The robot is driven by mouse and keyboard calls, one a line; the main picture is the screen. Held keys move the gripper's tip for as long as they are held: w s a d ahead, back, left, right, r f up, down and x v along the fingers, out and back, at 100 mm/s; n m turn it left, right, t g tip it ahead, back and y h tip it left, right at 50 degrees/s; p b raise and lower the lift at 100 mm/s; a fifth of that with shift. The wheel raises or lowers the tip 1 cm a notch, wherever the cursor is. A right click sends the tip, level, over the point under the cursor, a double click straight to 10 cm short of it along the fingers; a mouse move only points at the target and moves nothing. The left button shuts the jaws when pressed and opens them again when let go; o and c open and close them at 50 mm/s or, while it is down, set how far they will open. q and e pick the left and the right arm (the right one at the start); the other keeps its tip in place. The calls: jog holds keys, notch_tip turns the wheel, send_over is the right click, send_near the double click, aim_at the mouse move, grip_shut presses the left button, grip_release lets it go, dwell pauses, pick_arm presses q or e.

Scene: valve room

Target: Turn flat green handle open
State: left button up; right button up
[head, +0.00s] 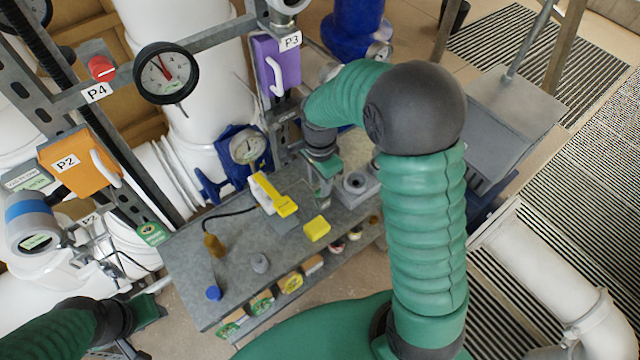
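A small flat green piece (152,232) with a pale marking sits at the foot of the dark post, by the table's left corner. I cannot tell whether it is the flat green handle; no other clear handle of that kind shows. My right gripper (322,188) points down over the back right part of the grey table; its fingers are small and partly hidden, so their opening is unclear. My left gripper (154,304) is low at the left, below the green piece and apart from it. Its fingers are seen edge-on.
The grey table (190,265) holds a yellow tool (275,195), a yellow block (317,228), a brown bottle (214,245) and a blue cap (214,293).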

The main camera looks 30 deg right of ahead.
jog(key=shift+s+f, duration=0.15)
jog(key=shift+f, duration=0.6)
jog(key=shift+d+f, duration=0.25)
jog(key=shift+d, duration=0.35)
jog(key=shift+c, duration=1.3)
grip_shut()
pick_arm(q)
jog(key=shift+s+d, duration=0.15)
jog(key=shift+d, duration=0.1)
pick_arm(e)
jog(key=shift+a+r, duration=0.1)
jog(key=shift+a, duration=0.25)
pick_arm(q)
jog(key=shift+d+r, duration=0.1)
jog(key=shift+r, duration=0.05)
pick_arm(e)
jog(key=shift+d, duration=0.1)
